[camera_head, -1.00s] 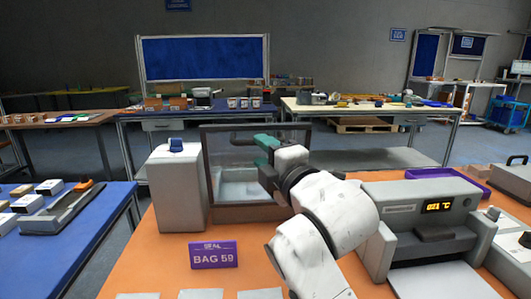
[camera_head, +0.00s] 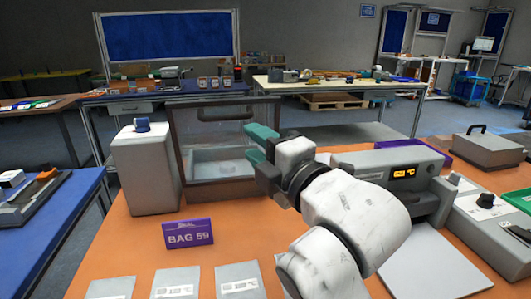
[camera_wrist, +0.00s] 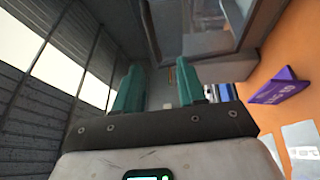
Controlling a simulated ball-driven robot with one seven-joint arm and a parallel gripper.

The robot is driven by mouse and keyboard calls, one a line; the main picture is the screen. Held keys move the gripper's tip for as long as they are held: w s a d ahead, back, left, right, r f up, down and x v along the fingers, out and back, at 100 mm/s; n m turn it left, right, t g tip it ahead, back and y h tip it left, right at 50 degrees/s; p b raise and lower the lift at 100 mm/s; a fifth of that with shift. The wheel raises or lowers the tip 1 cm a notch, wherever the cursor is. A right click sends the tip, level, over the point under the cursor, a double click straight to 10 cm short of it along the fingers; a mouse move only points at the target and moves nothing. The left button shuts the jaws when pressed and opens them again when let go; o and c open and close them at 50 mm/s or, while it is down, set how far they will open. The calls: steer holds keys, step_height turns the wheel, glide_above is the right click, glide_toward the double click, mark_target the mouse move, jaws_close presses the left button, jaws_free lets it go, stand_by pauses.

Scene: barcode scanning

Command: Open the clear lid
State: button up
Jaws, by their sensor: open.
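The clear lid (camera_head: 218,137) is a see-through pane in a dark brown frame, standing upright near the table's back edge. Its dark handle (camera_head: 226,113) is near the top. A pale tray-like interior shows through the pane. I cannot tell whether the lid is ajar. My gripper (camera_head: 256,144) has teal fingers, open and apparently empty, at the pane's right side, lower and to the right of the handle. In the wrist view my gripper (camera_wrist: 160,88) shows its two fingers apart, with the framed pane (camera_wrist: 207,22) above and to the right.
A grey box with a blue knob (camera_head: 145,170) stands left of the lid. A purple "BAG 59" sign (camera_head: 188,234) and several grey bags (camera_head: 176,282) are in front. A grey machine with a lit display (camera_head: 402,172) stands right. Orange tabletop (camera_head: 240,225) is bare between.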

steer(key=shift+v, duration=1.15)
